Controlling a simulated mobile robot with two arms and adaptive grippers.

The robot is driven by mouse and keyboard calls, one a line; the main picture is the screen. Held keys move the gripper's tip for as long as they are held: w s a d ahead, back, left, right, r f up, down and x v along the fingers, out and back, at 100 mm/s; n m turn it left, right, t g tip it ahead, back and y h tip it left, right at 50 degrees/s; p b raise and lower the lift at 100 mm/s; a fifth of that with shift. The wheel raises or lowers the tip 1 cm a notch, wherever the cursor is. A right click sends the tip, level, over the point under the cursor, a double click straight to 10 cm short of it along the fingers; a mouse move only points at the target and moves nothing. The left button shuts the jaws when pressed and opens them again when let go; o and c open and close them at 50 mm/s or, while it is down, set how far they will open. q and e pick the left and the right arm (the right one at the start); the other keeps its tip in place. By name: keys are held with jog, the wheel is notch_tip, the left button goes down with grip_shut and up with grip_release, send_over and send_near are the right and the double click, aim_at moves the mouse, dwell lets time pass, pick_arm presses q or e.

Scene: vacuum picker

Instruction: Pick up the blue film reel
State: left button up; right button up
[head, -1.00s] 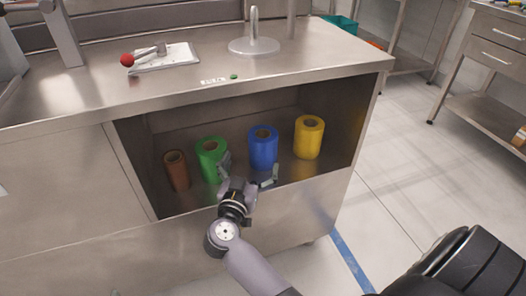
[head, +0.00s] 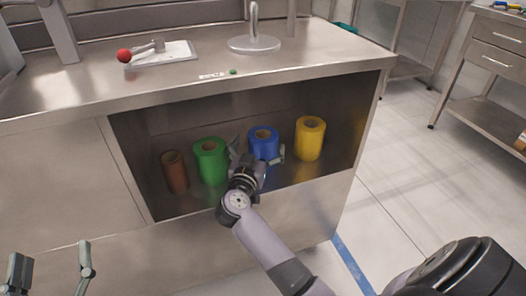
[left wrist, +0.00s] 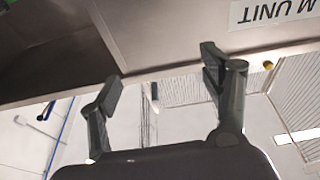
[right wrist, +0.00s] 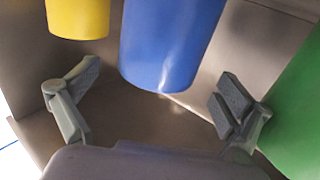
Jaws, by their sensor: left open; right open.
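The blue film reel (head: 263,140) stands upright in the open compartment of the steel cabinet, between the green and yellow reels. My right gripper (head: 258,150) is open in front of it, and its fingers hide the reel's lower part in the head view. In the right wrist view the blue reel (right wrist: 170,40) is ahead, between and beyond the open fingertips (right wrist: 155,88), with nothing gripped. My left gripper (head: 50,262) is open and empty at the lower left, outside the cabinet. Its open fingers also show in the left wrist view (left wrist: 160,75).
The green reel (head: 210,163) stands close to the right gripper's left finger, the yellow reel (head: 310,139) to the right. A brown roll (head: 175,173) is further left. The countertop (head: 190,88) overhangs the compartment. A red-knobbed device (head: 160,52) sits on top.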

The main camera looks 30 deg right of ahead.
aim_at(263, 137)
jog(key=b+x, duration=0.2)
jog(key=x, duration=0.2)
jog(key=shift+d+f, duration=0.15)
pick_arm(q)
jog(key=s+r+t+h, duration=0.2)
jog(key=s+r+t, duration=0.3)
jog(key=r, duration=0.3)
jog(key=shift+s+r+t+h, duration=0.25)
jog(key=shift+t+h, duration=0.05)
jog(key=shift+t, duration=0.3)
jog(key=shift+a, duration=0.1)
pick_arm(e)
jog(key=shift+c, duration=0.4)
jog(key=c, duration=1.6)
jog(key=shift+c, duration=0.3)
pick_arm(q)
jog(key=shift+w, duration=0.1)
